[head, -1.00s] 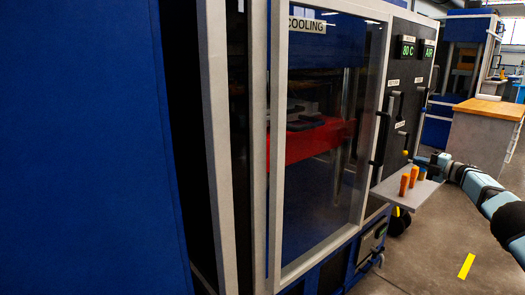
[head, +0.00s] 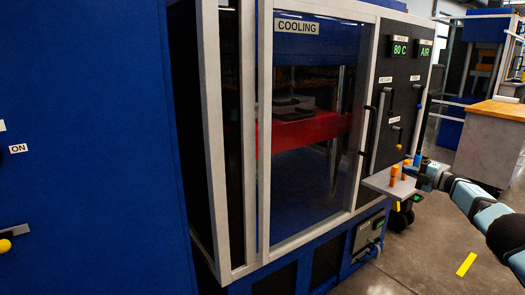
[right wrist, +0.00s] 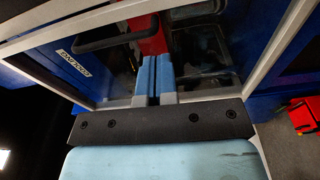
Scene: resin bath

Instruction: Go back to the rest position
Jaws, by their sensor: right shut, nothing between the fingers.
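My right arm comes in from the right in the head view, and its gripper (head: 416,168) is beside the small grey shelf (head: 388,185) on the machine's front. In the right wrist view the two blue fingers of this gripper (right wrist: 153,78) are together with nothing between them. They point toward the glass front of the blue machine. My left gripper is not in view.
The blue machine (head: 285,246) has a glass door, a "COOLING" label (head: 297,26) and a panel with "80 C" and "AIR" displays. Orange pieces (head: 394,174) stand on the shelf. A wood-topped cabinet (head: 487,140) stands behind.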

